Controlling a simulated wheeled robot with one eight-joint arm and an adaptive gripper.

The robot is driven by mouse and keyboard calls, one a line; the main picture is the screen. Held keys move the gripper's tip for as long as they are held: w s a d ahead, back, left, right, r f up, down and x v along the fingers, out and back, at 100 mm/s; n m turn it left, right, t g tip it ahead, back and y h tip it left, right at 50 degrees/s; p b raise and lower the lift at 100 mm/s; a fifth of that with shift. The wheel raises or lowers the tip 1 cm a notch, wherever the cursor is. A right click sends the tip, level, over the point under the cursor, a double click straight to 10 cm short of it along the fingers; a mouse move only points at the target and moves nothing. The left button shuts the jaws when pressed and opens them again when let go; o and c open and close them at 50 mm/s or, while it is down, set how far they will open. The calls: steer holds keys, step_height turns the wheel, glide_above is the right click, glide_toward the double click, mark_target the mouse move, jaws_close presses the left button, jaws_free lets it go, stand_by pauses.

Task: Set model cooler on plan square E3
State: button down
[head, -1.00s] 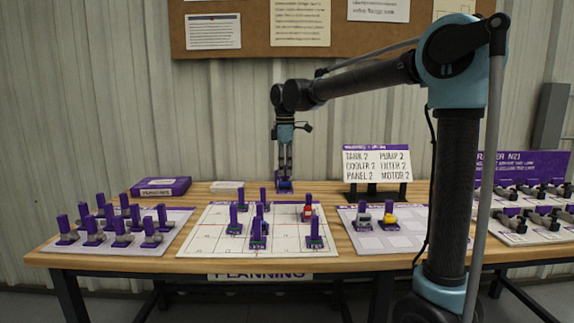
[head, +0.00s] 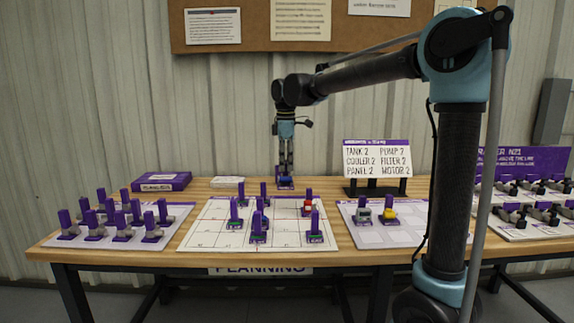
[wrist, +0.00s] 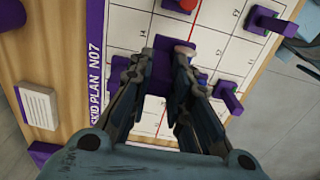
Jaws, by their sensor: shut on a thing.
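My gripper (head: 286,178) hangs over the back edge of the plan board (head: 204,237), shut on a model with a purple base (head: 286,185). In the wrist view the gripper's fingers (wrist: 165,58) close on a purple piece (wrist: 155,84), above the board near its "SKID PLAN N07" edge. The fingers hide most of the held piece, so I cannot tell its type or whether it touches the board. Square labels in the head view are too small to read, so I cannot pick out E3.
Several purple-handled models, including a green-based one (head: 314,238) and a red one (head: 307,209), stand on the board. A left tray (head: 168,234) holds several grey models. A right tray (head: 375,238) holds two models. A sign (head: 377,158) and purple box (head: 161,183) stand behind.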

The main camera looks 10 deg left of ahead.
mark_target(286, 176)
steer(key=shift+f, duration=2.65)
steer(key=shift+f, duration=0.2)
steer(key=shift+f, duration=1.65)
steer(key=shift+f, duration=0.65)
steer(key=c, duration=1.4)
jaws_free()
steer(key=shift+r, duration=0.65)
steer(key=shift+r, duration=3.45)
